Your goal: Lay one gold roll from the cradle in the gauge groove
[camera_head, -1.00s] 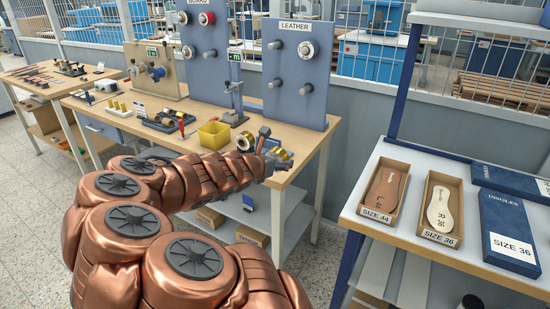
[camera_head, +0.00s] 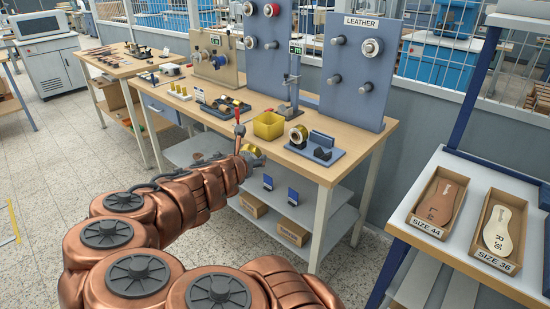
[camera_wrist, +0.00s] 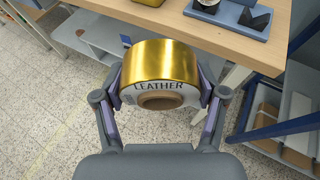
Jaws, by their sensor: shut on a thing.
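My gripper (camera_wrist: 160,97) is shut on a gold roll (camera_wrist: 160,60) whose white end face reads LEATHER. The roll sits between the two fingers, with its brown core facing the wrist camera. In the head view the held roll (camera_head: 250,154) is at the table's front edge, partly hidden by my arm. A post device (camera_head: 291,97) stands behind; I cannot make out the gauge groove.
A yellow bin (camera_head: 269,125) stands on the wooden table (camera_head: 347,165) left of the holder. Upright peg boards (camera_head: 360,65) rise behind. A shelf with insole boxes (camera_head: 438,206) is at right.

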